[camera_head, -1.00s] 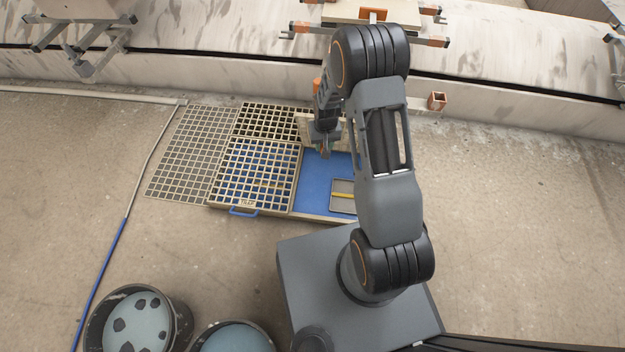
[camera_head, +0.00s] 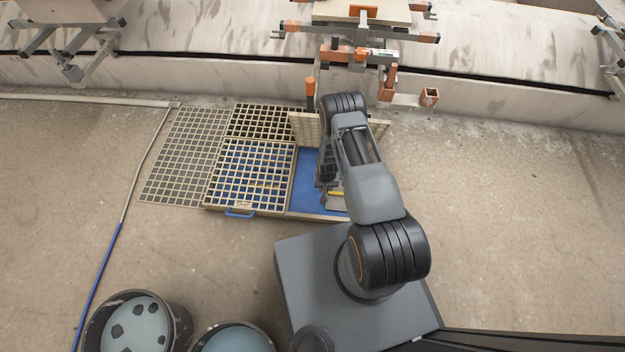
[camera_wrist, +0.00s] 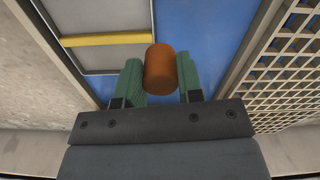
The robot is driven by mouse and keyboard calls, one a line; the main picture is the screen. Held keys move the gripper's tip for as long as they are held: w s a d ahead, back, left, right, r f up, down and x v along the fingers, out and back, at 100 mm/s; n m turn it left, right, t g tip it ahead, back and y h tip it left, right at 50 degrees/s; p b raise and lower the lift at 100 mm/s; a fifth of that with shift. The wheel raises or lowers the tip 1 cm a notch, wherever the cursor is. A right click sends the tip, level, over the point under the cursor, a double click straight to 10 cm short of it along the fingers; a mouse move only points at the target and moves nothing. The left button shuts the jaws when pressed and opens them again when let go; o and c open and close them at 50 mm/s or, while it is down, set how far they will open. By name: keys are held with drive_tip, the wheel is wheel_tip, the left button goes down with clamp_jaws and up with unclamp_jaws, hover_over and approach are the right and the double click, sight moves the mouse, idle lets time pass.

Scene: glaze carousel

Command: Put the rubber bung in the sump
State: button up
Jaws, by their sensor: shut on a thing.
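An orange-brown cylinder, which looks like the rubber bung (camera_wrist: 160,70), is held between the two green fingers of my gripper (camera_wrist: 160,78) in the wrist view. The gripper is shut on it. In the head view, my gripper (camera_head: 328,188) is low over the open blue-floored part of the pit (camera_head: 306,192), which looks like the sump. A grey square piece with a yellow bar (camera_wrist: 105,40) lies beside the bung, to its left in the wrist view. My arm hides the right part of the pit and the bung in the head view.
A grid grate with a blue handle (camera_head: 240,212) covers the pit's left part. Another grate panel (camera_head: 304,128) stands upright at the back. An orange post (camera_head: 310,95) rises behind it. Buckets (camera_head: 137,322) stand at front left, and a blue hose (camera_head: 98,280) lies left.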

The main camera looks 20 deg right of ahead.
drive_tip(key=w+f+b, duration=0.2)
drive_tip(key=w, duration=0.1)
drive_tip(key=w+f+b, duration=0.2)
drive_tip(key=w+f, duration=0.1)
drive_tip(key=w+a+f+b, duration=0.1)
drive_tip(key=w+f+b, duration=0.1)
drive_tip(key=w, duration=0.2)
drive_tip(key=shift+f, duration=0.3)
drive_tip(key=shift+w+f+b, duration=0.45)
drive_tip(key=shift+w+b, duration=0.1)
drive_tip(key=shift+b, duration=0.05)
drive_tip(key=shift+w+f+b, duration=0.15)
drive_tip(key=shift+f+b, duration=0.35)
drive_tip(key=shift+f, duration=0.4)
drive_tip(key=shift+w+f+b, duration=0.1)
drive_tip(key=shift+f+b, duration=0.4)
drive_tip(key=shift+f, duration=0.35)
drive_tip(key=shift+f, duration=0.1)
drive_tip(key=o, duration=0.9)
